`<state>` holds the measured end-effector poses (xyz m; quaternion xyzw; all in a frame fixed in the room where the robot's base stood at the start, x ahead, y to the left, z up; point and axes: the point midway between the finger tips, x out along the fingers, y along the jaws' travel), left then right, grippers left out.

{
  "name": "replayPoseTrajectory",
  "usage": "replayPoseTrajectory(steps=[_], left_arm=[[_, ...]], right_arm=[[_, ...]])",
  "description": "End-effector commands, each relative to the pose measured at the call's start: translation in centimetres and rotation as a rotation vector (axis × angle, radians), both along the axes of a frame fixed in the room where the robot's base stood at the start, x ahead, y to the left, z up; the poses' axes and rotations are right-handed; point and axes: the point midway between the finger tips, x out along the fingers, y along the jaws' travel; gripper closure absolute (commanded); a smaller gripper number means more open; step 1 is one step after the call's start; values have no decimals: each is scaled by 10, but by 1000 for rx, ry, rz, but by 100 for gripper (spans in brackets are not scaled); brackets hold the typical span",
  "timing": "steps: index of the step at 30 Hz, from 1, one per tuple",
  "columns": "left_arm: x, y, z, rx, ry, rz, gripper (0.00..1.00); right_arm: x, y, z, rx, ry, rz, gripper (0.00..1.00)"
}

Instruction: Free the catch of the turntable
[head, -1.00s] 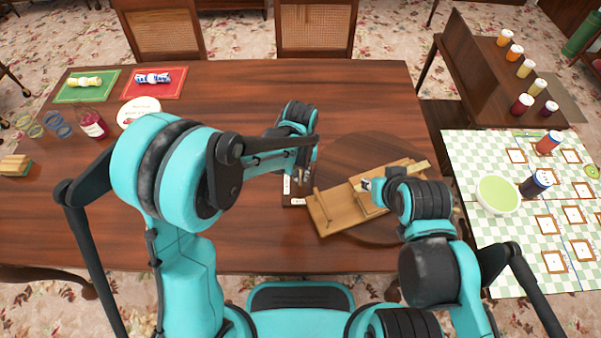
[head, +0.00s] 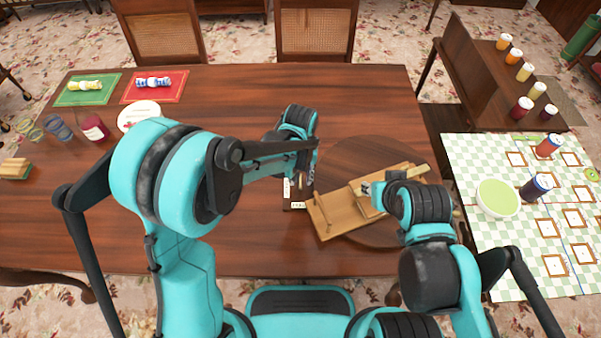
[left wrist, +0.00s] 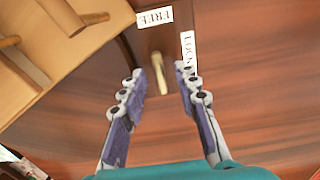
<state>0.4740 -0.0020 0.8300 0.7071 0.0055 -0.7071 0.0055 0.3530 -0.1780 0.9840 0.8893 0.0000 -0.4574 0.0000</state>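The round dark wooden turntable (head: 345,152) lies on the table's right half. Its catch, a small pale lever (left wrist: 157,72), stands on a dark base beside the turntable, near two white labels: FREE (left wrist: 155,16) and LOCK (left wrist: 187,46). My left gripper (left wrist: 160,80) is open, with a fingertip on either side of the lever and gaps visible; contact is unclear. In the head view the left gripper (head: 310,174) is partly hidden by its arm. My right gripper (head: 372,189) is at the wooden stand on the turntable; its fingers are too small to judge.
The light wooden stand (head: 330,226) with a peg sits on the turntable. Green (head: 70,97) and red (head: 173,93) mats, a plate (head: 138,110) and jars are at the left. A checked side table (head: 480,146) with a bowl (head: 497,197) is at the right. The table's middle back is clear.

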Motion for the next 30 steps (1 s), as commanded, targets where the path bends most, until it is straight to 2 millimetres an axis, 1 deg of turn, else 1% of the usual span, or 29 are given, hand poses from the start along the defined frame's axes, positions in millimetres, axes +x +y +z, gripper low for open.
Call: replayPoseTrajectory(steps=[2, 5, 12, 15, 18, 23, 30], left_arm=[[0, 0, 6, 0, 0, 0, 69], [0, 0, 21, 0, 0, 0, 69], [0, 0, 74, 0, 0, 0, 69], [-1, 0, 93, 0, 0, 0, 69], [0, 0, 107, 0, 0, 0, 69], [0, 0, 118, 0, 0, 0, 69], [0, 0, 119, 0, 0, 0, 69]], right_arm=[[0, 0, 0, 0, 0, 0, 69], [0, 0, 0, 0, 0, 0, 69], [0, 0, 0, 0, 0, 0, 69], [0, 0, 0, 0, 0, 0, 69], [0, 0, 0, 0, 0, 0, 69], [0, 0, 0, 0, 0, 0, 69], [0, 0, 0, 0, 0, 0, 69]])
